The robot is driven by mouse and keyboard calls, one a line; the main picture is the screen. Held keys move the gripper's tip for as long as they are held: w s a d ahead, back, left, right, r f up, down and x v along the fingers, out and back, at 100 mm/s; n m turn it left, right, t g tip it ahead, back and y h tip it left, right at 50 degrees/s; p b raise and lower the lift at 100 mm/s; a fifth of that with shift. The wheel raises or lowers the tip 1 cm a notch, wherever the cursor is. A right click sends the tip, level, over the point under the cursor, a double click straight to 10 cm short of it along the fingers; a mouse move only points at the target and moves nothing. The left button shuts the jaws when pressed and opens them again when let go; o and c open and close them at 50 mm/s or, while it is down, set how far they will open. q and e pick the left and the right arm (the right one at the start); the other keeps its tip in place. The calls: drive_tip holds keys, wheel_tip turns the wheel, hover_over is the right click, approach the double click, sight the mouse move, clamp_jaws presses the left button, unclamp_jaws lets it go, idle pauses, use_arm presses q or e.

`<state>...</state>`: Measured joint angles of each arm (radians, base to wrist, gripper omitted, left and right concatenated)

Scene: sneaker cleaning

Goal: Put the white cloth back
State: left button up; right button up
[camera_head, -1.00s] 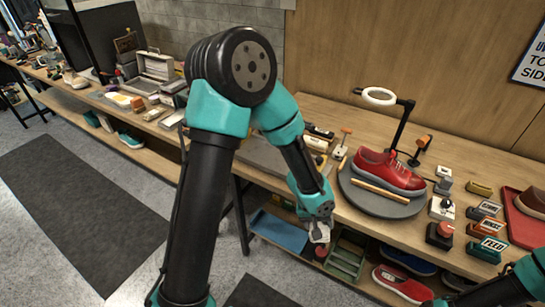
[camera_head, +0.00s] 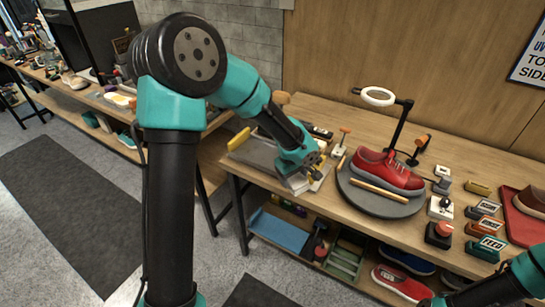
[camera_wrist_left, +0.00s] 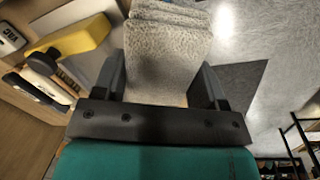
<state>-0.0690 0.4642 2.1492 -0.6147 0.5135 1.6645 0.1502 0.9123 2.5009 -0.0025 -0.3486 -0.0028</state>
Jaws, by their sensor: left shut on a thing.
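My left gripper (camera_head: 310,170) is over the front left part of the workbench, left of the turntable. It is shut on the white cloth (camera_wrist_left: 165,55), a light, textured, folded piece that fills the space between the fingers in the left wrist view. In the head view a pale part of the cloth (camera_head: 297,183) shows below the fingers, close to the bench's front edge. The gripper hides much of it, and I cannot tell whether it touches the surface. Only part of my right arm shows at the lower right; its gripper is out of the picture.
A grey tray (camera_head: 258,152) with a yellow-handled tool (camera_head: 239,139) lies left of my gripper. Labelled blocks (camera_head: 486,248) line the right side. The lower shelf holds a blue tray (camera_head: 279,232).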

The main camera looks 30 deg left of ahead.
use_arm(q)
drive_tip(key=a+n+g, duration=0.1)
drive_tip(key=a+n, duration=0.4)
drive_tip(key=a, duration=0.2)
drive_tip(key=shift+a+n+y, duration=0.3)
drive_tip(key=shift+a+y, duration=0.05)
drive_tip(key=shift+y, duration=0.05)
hover_over(272, 156)
drive_tip(key=shift+a+f, duration=0.15)
drive_tip(key=shift+f, duration=0.6)
drive_tip(key=shift+f, duration=1.75)
drive_tip(key=shift+f, duration=0.15)
